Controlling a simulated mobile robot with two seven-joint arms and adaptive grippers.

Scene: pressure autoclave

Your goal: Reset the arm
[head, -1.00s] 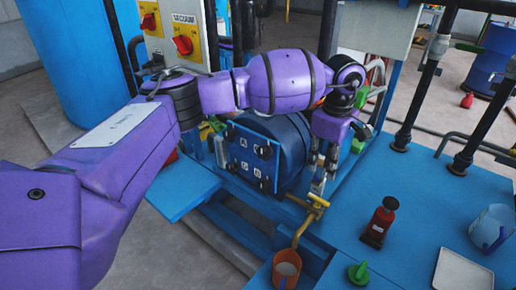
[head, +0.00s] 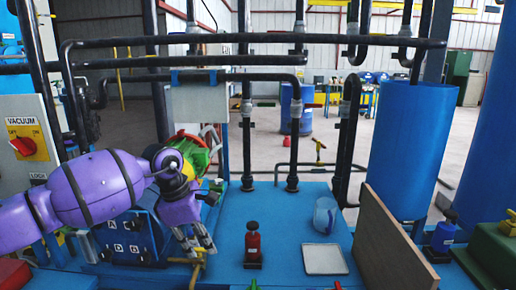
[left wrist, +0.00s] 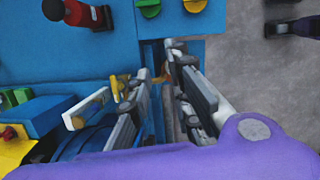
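My left arm comes in from the left in the head view, bent over the blue autoclave door (head: 128,240) with its black knobs. My left gripper (head: 197,249) points down beside the door, close to a yellow valve handle (head: 196,270). Its fingers are apart, and in the left wrist view the gripper (left wrist: 162,62) shows an empty gap between them. My right gripper is in neither view.
A brown board (head: 388,240) stands to the right. Black pipes (head: 250,60) cross behind. The bench middle has bare room.

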